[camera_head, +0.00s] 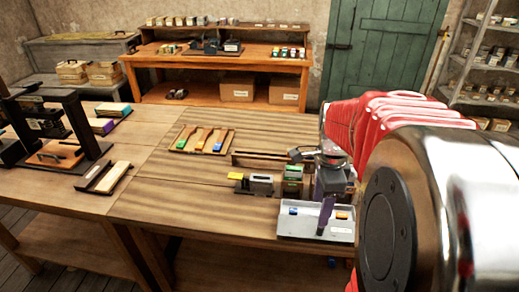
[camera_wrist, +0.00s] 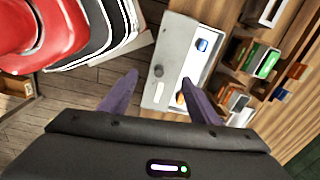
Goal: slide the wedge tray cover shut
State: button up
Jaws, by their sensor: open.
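The wedge tray (camera_head: 287,229) is a shallow grey tray at the front edge of the table in the head view. Its open part shows a blue wedge (camera_head: 293,211) and an orange wedge (camera_head: 342,215). In the wrist view, a grey cover (camera_wrist: 173,40) lies over one side of the tray, with a dark round knob (camera_wrist: 158,71); the blue wedge (camera_wrist: 202,45) stays uncovered. My gripper (camera_wrist: 160,78) is open, its purple fingertips on either side of the knob in the picture. I cannot tell its height above the cover. It also shows over the tray in the head view (camera_head: 324,226).
Behind the tray stand a grey block (camera_head: 262,185), a green box (camera_head: 292,180) and a low wooden rack (camera_head: 255,158). A wooden tray of coloured-ended tools (camera_head: 203,139) lies further back. The table's left front (camera_head: 170,195) is clear. A black press frame (camera_head: 75,120) stands left.

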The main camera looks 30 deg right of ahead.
jog(key=shift+s+d+f+m, duration=0.15)
jog(key=shift+d+f+m, duration=0.2)
jog(key=shift+d+m, duration=0.45)
